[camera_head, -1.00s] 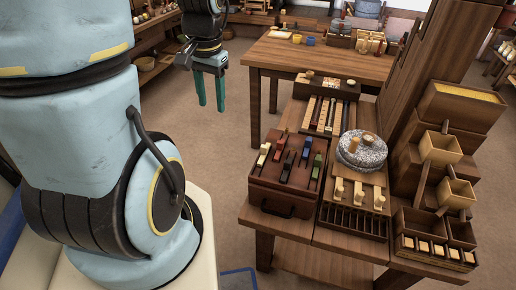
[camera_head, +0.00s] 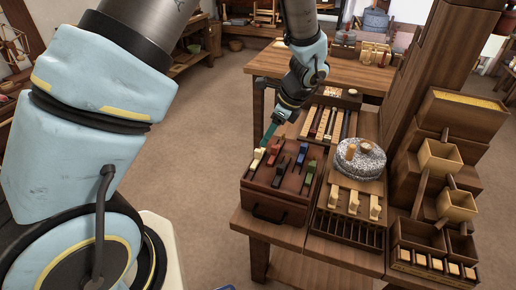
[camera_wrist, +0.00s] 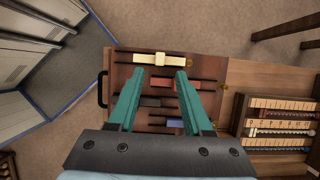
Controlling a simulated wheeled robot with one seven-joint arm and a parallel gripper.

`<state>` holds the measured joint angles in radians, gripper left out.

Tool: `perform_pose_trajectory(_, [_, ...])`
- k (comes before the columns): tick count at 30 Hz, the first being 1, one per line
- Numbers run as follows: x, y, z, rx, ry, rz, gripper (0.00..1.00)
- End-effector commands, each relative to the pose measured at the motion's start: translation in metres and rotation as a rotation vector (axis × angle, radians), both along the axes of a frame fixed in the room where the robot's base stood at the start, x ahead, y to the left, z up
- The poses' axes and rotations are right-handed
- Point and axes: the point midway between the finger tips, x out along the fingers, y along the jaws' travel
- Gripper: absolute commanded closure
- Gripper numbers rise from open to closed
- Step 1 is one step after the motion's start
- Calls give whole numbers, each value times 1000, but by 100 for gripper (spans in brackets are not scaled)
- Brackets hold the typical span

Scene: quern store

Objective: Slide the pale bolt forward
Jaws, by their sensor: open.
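The pale bolt (camera_head: 258,153) is a cream block on a dark track at the left edge of a brown box (camera_head: 262,199). In the wrist view the pale bolt (camera_wrist: 160,59) lies just beyond my fingertips, about midway along its track. My gripper (camera_head: 268,132) has teal fingers and hangs over that left side of the box, by the bolt's far end. In the wrist view my gripper (camera_wrist: 160,75) is open and empty, its fingers apart. I cannot tell how high the fingertips are above the bolt.
A red bolt (camera_wrist: 172,82), a blue bolt (camera_wrist: 172,124) and other coloured bolts run on parallel tracks close beside the pale one. A round grey quern stone (camera_head: 372,160) stands to the right. The floor (camera_head: 200,180) left of the box is clear.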

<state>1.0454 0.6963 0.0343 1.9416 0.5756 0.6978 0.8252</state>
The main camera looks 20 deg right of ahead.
Motion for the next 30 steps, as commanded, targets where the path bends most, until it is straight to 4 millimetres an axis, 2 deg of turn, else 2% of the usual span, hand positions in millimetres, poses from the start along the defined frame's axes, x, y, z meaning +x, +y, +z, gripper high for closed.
perform_pose_trajectory(6, [10, 13, -37, 3, 2, 2, 50])
perform_pose_trajectory(12, [17, 19, -59, 0, 1, 4, 50])
perform_pose_trajectory(24, [19, 20, -66, -2, 1, 3, 50])
perform_pose_trajectory(30, [19, 20, -66, -2, 1, 3, 72])
